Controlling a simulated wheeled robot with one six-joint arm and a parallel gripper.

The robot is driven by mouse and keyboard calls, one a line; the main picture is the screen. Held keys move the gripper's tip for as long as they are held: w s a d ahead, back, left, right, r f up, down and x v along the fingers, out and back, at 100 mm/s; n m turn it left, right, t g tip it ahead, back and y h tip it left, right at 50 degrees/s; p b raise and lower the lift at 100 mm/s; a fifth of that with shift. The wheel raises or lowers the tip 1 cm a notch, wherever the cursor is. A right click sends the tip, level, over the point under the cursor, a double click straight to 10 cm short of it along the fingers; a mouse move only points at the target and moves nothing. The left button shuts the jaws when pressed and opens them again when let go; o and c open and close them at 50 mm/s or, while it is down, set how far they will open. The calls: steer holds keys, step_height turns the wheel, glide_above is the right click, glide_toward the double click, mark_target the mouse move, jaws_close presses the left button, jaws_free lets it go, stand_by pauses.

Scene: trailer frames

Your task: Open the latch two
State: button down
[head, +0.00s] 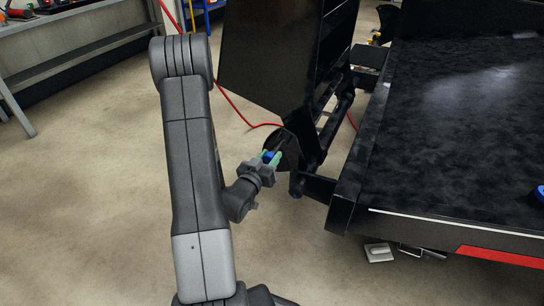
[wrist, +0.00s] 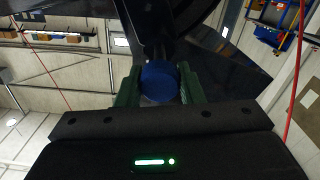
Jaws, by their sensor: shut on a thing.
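A blue round knob (wrist: 159,83), which I take to be part of the latch, sits between the two green fingers of my gripper (wrist: 160,88) in the wrist view. My gripper is shut on it. In the head view my gripper (head: 271,157) reaches the dark lower part of the trailer frame (head: 300,150), and a little of the blue knob (head: 268,155) shows between the fingertips. The rest of the latch behind the knob is dark and mostly hidden.
A black upright panel (head: 268,55) stands just above my gripper. The black trailer bed (head: 450,120) fills the right side. A red cable (head: 235,108) runs behind the panel. A grey workbench (head: 70,30) stands at the back left, with open floor before it.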

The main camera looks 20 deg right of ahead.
steer(key=c, duration=1)
jaws_free()
steer(key=shift+o, duration=0.2)
steer(key=shift+a, duration=0.1)
steer(key=v, duration=1.3)
steer(key=shift+s+a, duration=0.15)
steer(key=shift+s, duration=0.1)
steer(key=x, duration=1.3)
steer(key=shift+w+d, duration=0.3)
steer(key=shift+a, duration=0.1)
